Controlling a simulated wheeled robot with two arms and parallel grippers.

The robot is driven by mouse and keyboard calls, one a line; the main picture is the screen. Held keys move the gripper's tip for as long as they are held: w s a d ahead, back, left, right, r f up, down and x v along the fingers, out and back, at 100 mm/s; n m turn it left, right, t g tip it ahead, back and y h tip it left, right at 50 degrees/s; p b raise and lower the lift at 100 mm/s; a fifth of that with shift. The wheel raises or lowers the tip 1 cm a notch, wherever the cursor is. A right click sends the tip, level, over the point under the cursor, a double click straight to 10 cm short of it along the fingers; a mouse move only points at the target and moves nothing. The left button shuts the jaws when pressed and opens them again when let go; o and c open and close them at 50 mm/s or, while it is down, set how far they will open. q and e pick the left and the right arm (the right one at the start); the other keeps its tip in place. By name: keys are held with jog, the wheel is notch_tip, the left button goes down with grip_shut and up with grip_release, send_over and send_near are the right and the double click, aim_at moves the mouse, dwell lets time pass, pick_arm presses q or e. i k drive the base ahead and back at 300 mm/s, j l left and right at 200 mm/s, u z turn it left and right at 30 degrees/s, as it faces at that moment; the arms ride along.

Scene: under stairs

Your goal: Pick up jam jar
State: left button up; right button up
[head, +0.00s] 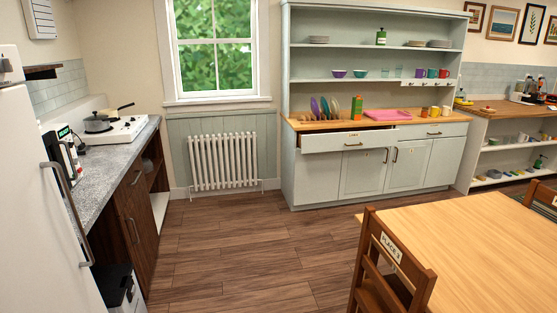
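I cannot pick out a jam jar for certain at this distance. Several small brown, orange and white jars or cups (435,111) stand on the right of the worktop of the pale blue dresser (365,172), and I cannot read any label on them. Small jar-like items also stand on the right-hand shelf unit (500,142), too small to tell apart. Neither of my grippers is in view.
The dresser's left drawer (350,144) is pulled out. A wooden table (470,245) and a chair (392,265) fill the front right. A granite counter (95,170) and white fridge (40,200) line the left. The middle wooden floor (235,245) is clear.

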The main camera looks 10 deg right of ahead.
aim_at(424, 113)
jog(key=i+l, duration=0.1)
jog(key=i, duration=0.95)
jog(key=i+l, duration=0.15)
jog(key=i, duration=0.95)
jog(key=i+z, duration=0.2)
jog(key=i, duration=0.35)
jog(key=i+j+z, duration=0.2)
jog(key=i, duration=0.35)
jog(key=i+z, duration=0.2)
jog(key=i, duration=0.35)
jog(key=i+j+z, duration=0.2)
jog(key=i, duration=0.35)
jog(key=i+l+z, duration=0.15)
jog(key=i+z, duration=0.2)
jog(key=i, duration=0.15)
jog(key=i+z, duration=0.35)
jog(key=i, duration=0.15)
jog(key=i+j+z, duration=0.1)
jog(key=i+z, duration=0.3)
jog(key=i+l, duration=0.3)
jog(key=i, duration=0.25)
jog(key=i+l, duration=0.3)
jog(key=i, duration=0.2)
jog(key=i+l, duration=0.3)
jog(key=i, duration=0.25)
